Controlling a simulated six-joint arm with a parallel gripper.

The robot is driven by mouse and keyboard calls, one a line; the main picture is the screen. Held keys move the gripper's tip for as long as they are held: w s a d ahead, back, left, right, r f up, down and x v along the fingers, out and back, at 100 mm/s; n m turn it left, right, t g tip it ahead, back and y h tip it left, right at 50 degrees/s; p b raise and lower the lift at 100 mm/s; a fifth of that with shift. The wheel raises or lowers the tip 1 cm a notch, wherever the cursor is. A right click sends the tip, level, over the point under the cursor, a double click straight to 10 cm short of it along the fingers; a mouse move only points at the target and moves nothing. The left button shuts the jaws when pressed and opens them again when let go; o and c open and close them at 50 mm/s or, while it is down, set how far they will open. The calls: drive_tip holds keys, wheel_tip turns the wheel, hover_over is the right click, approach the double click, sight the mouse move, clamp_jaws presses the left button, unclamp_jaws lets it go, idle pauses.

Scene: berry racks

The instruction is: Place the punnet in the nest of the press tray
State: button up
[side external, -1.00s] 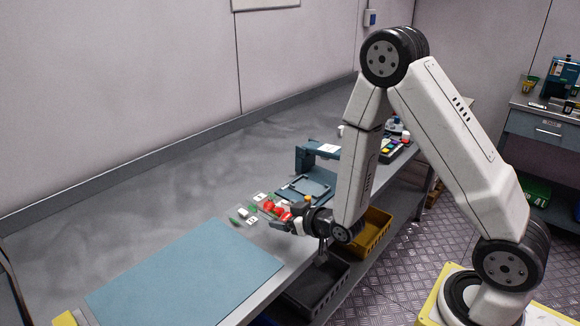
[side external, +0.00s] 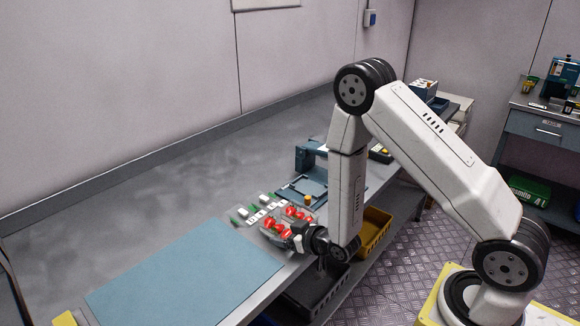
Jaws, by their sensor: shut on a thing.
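A clear punnet with red berries (side external: 275,231) is in my gripper (side external: 290,232), at the front of the bench in the side view. My gripper is shut on it; the fingertips are small and partly hidden by the punnet. A second group of red berries (side external: 297,213) shows just behind; I cannot tell whether it belongs to the same punnet. The blue-grey press tray (side external: 303,190) lies behind and to the right of the gripper, under the press frame (side external: 308,156). The nest is too small to make out clearly.
Several small white and green pieces (side external: 245,213) lie left of the gripper. A light blue mat (side external: 185,275) covers the near bench. A yellow bin (side external: 374,232) and a dark bin (side external: 315,290) sit below the front edge. The back of the bench is clear.

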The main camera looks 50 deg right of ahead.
drive_tip(key=shift+f, duration=0.55)
drive_tip(key=shift+f, duration=0.2)
drive_tip(key=o, duration=1.1)
drive_tip(key=shift+s, duration=0.1)
drive_tip(key=v, duration=0.7)
drive_tip(key=shift+s, duration=0.35)
drive_tip(key=shift+w+a+r, duration=0.1)
